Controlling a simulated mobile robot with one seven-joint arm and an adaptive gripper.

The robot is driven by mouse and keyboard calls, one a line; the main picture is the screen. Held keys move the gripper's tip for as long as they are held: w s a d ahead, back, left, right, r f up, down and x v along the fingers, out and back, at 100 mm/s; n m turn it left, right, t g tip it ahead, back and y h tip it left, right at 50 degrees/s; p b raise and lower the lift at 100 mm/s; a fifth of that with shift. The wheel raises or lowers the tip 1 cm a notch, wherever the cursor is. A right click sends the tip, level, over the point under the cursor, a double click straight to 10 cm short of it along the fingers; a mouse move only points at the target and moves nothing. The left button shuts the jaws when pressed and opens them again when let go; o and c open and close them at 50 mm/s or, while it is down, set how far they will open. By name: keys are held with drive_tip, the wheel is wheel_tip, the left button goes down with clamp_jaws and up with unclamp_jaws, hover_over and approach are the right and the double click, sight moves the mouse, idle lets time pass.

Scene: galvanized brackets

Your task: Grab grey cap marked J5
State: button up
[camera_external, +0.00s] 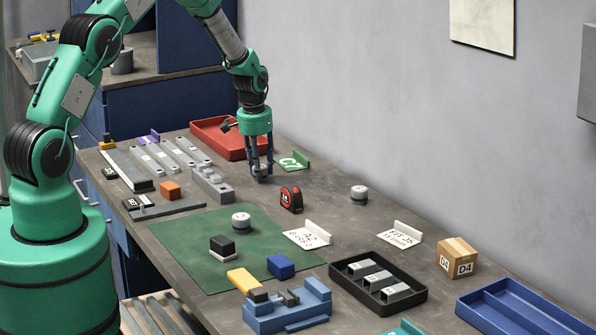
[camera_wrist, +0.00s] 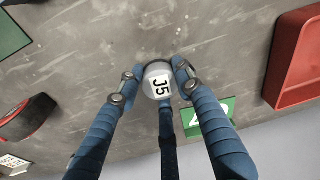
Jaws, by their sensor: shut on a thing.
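The grey cap marked J5 (camera_wrist: 160,84) shows its labelled top in the wrist view, with a dark ring around its far edge. My gripper (camera_wrist: 155,79) has its blue fingers closed around it, one on each side and another below it in the picture. In the external view my gripper (camera_external: 262,172) points straight down with its fingertips close to the table top, left of the green C7 sign. There the fingers mostly hide the cap, and I cannot tell whether it touches the table.
A red tray (camera_external: 203,135) lies behind my gripper, and a green sign (camera_external: 294,161) stands to its right. A red tape measure (camera_external: 291,199) is in front. Similar grey caps sit on the green mat (camera_external: 241,223) and near the wall (camera_external: 359,194). Grey bars (camera_external: 160,157) lie left.

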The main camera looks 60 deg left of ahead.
wheel_tip(320, 180, up, 10)
drive_tip(key=shift+r+p, duration=0.1)
drive_tip(key=shift+p, duration=0.4)
